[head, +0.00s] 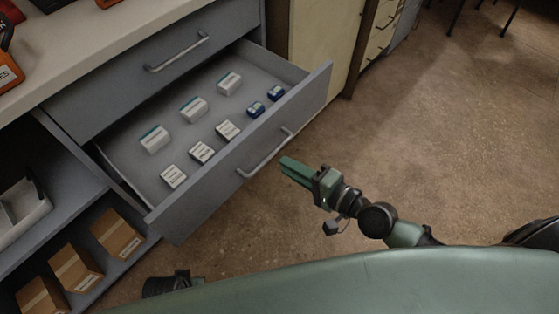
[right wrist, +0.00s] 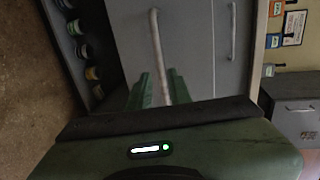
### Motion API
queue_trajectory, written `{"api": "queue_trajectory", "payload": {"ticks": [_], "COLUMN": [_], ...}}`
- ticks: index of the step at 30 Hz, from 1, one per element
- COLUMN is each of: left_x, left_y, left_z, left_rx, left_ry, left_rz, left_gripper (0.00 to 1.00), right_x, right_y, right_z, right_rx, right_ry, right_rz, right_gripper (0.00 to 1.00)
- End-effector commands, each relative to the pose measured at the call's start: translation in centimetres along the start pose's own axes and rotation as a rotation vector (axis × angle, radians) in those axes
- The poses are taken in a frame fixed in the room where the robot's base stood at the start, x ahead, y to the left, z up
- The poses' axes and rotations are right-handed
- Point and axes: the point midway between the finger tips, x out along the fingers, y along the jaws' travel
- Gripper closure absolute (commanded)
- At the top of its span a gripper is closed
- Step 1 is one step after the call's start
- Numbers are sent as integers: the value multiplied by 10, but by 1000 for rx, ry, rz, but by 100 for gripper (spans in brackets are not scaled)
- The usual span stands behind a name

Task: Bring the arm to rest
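My right gripper (head: 286,168) is in the middle of the head view, just outside the front of an open drawer (head: 210,203).
The drawer holds several white boxes (head: 194,109) and two small blue items (head: 256,109). A closed drawer (head: 150,85) is above it. Cardboard boxes (head: 117,234) and a white bin (head: 22,213) sit on shelves at left. Open floor (head: 430,150) lies to the right.

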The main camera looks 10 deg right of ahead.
Motion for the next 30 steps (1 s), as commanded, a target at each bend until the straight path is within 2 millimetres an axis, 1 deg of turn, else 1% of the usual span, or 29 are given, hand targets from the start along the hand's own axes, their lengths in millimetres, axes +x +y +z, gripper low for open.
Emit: {"api": "queue_trajectory", "payload": {"ticks": [1, 5, 19, 22, 23, 26, 27, 29, 30], "left_x": [-1, -3, -3, -2, -2, -2, -2, -2, -3], "left_y": [0, 0, 0, 0, 0, 0, 0, 0, 0], "left_z": [1, -1, -1, 1, 0, 0, 0, 0, 0], "left_rx": [0, -1, -1, -1, -1, -1, -1, -1, -1], "left_ry": [-2, 1, 0, -3, -2, -2, -1, -1, -1], "left_rz": [0, 0, -1, 0, 0, 0, 0, 0, 0], "left_gripper": [100, 100, 100, 100, 100, 100, 100, 100, 100], "right_x": [-4, -8, -8, -6, -5, -2, -2, -5, -10], "right_y": [1, 0, 0, 7, 12, 48, 70, 108, 133], "right_z": [0, 0, 0, 3, 4, 13, 17, 20, 22], "right_rx": [-1, -1, -1, -40, -72, -260, -362, -519, -612], "right_ry": [-1, 0, 0, -7, -12, -47, -70, -114, -147], "right_rz": [2, -1, -1, 19, 34, 140, 208, 329, 413], "right_gripper": [80, 80, 80, 80, 80, 80, 80, 80, 80]}}
